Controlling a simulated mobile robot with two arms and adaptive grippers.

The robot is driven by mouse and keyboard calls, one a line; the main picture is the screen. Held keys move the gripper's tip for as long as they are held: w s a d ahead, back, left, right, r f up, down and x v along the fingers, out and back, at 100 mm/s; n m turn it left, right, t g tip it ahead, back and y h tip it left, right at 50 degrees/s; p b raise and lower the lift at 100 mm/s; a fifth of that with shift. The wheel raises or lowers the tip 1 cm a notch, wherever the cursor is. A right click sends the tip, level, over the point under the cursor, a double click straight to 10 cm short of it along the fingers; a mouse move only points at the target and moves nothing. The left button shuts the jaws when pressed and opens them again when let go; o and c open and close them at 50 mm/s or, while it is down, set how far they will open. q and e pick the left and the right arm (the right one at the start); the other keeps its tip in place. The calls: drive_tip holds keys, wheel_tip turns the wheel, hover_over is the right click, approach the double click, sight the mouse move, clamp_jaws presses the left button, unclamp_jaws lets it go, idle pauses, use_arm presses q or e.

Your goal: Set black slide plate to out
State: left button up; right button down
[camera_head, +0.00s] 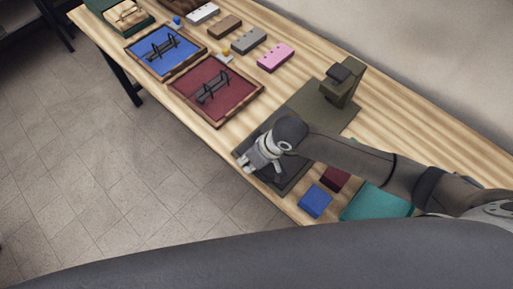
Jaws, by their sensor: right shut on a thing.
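The black slide plate (295,172) is a dark flat plate at the front of an olive-grey press-like fixture (318,108) on the wooden table. It reaches toward the table's front edge. My right arm comes in from the right, and my right gripper (258,166) points down at the plate's front left part. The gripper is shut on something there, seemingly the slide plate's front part. The gripper and wrist hide the exact contact. How far the plate is drawn out is hard to tell. My left gripper is not in view.
A red-lined tray (204,113) and a blue-lined tray (148,61) lie to the left. Pink (275,57), grey and brown blocks sit behind them. A blue block (315,201), a dark red block (335,179) and a teal piece (374,203) lie right of the plate.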

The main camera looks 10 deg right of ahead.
drive_tip(key=shift+s+a, duration=0.15)
drive_tip(key=shift+s, duration=0.05)
drive_tip(key=c, duration=1.5)
unclamp_jaws()
drive_tip(key=shift+a, duration=0.1)
drive_tip(key=shift+r, duration=0.15)
drive_tip(key=shift+d+r, duration=0.3)
drive_tip(key=shift+r, duration=0.05)
drive_tip(key=v, duration=1.1)
drive_tip(key=shift+s, duration=0.1)
